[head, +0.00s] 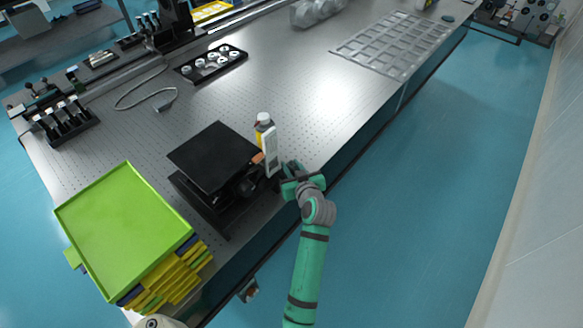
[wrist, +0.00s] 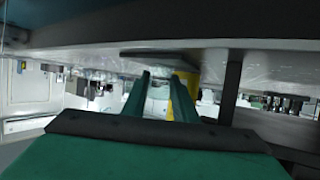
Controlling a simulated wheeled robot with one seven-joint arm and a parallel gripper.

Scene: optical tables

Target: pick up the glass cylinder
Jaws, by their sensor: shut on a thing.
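My gripper (head: 284,172) is at the front edge of the optical table, just right of a white upright object. In the wrist view my two green fingers (wrist: 164,85) close on a pale, see-through thing, which I take to be the glass cylinder (wrist: 160,92). Its outline is faint, and its lower part is hidden between the fingers. In the head view I cannot make out the cylinder; my gripper and the things beside it cover that spot. I cannot tell whether it touches the table.
A white object with a grey panel (head: 272,158) and a yellow-labelled bottle (head: 263,124) stand close left of my gripper. A black platform (head: 214,149) is further left, then a green tray (head: 122,232) on stacked trays.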

